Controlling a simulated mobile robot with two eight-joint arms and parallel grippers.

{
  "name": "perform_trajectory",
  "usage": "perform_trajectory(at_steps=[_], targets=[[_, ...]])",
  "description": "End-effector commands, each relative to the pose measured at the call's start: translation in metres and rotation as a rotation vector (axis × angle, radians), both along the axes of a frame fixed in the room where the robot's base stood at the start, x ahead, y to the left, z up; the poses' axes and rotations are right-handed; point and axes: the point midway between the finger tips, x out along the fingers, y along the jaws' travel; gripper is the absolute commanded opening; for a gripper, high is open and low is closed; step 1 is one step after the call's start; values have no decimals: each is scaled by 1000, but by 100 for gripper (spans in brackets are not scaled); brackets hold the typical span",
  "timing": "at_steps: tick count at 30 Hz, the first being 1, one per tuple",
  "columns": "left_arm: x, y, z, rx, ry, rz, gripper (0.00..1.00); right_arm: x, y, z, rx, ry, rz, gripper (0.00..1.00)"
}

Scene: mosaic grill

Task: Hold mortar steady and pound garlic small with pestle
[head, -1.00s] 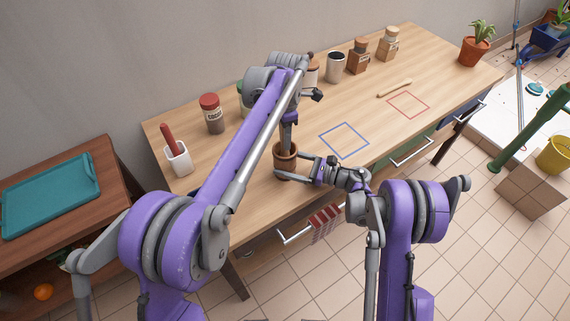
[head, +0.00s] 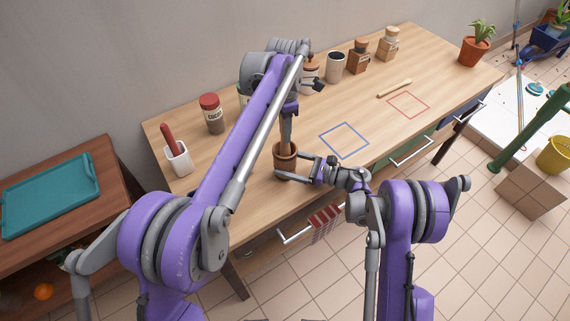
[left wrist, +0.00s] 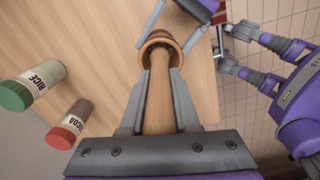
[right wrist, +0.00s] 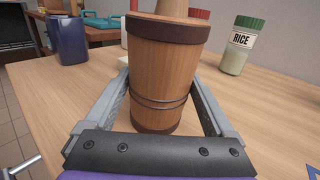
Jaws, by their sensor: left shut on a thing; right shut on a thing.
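The mortar (head: 286,163) is a brown wooden cup with dark bands, upright on the table near its front edge. It fills the middle of the right wrist view (right wrist: 162,70). My right gripper (head: 290,167) is shut around its sides. The pestle (left wrist: 158,105) is a light wooden rod, roughly upright. My left gripper (head: 287,124) is shut on it above the mortar. The pestle's lower end is inside the mortar's mouth, whose rim shows in the left wrist view (left wrist: 160,37). The inside of the mortar is hidden, and I cannot see any garlic.
A cocoa jar (head: 212,114), a rice jar (right wrist: 240,47) and a white holder (head: 178,160) with a red-handled tool stand nearby. Other jars line the back. A wooden stick (head: 394,89) lies near the red square outline (head: 408,104). The blue square outline (head: 344,140) is empty.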

Motion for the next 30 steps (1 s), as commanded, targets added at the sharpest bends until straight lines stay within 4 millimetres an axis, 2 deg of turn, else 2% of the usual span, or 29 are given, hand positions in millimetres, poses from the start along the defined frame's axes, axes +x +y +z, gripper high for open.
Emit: perform_trajectory(at_steps=[14,19,30], targets=[[0,0,-34,0,0,0,0,0,0,0,0,0,0,13],[0,0,-28,0,0,0,0,0,0,0,0,0,0,13],[0,0,7,0,0,0,0,0,0,0,0,0,0,13]])
